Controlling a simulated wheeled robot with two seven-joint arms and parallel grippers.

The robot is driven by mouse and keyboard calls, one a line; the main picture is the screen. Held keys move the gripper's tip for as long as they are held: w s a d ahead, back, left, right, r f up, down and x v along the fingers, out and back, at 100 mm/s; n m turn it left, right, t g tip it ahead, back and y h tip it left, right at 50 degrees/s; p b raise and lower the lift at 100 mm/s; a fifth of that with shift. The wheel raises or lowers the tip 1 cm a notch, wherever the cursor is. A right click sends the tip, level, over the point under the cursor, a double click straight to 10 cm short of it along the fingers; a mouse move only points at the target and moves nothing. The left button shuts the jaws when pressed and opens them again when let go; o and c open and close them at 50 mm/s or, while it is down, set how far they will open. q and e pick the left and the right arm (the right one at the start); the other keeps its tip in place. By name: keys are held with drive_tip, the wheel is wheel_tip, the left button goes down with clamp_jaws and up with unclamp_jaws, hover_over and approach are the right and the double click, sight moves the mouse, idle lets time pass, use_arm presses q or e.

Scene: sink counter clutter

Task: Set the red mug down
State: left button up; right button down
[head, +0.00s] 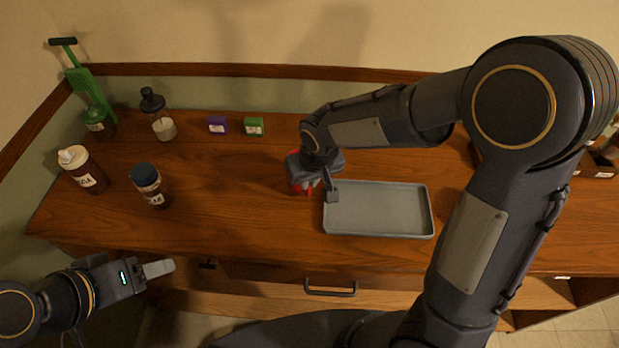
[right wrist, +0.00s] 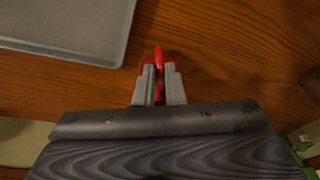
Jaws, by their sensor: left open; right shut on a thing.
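The red mug (head: 296,183) is at the left edge of the grey tray in the head view, mostly hidden behind my right gripper (head: 316,189). In the right wrist view, my right gripper (right wrist: 159,88) is shut on a thin red part of the mug (right wrist: 158,56), with a finger on each side. The mug is over the bare wood, outside the tray; I cannot tell whether it touches the counter. My left gripper (head: 150,269) is open and empty, in front of the counter's front edge at lower left.
The empty grey tray (head: 427,196) lies right of the mug. Bottles (head: 82,170), (head: 150,185), a shaker-like bottle (head: 158,115) and a green bottle (head: 99,123) stand at left. Small purple (head: 217,125) and green (head: 254,126) boxes sit at the back. The wooden counter (head: 235,190) is clear left of the mug.

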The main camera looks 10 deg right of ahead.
drive_tip(key=shift+r, duration=0.1)
drive_tip(key=c, duration=1.5)
unclamp_jaws()
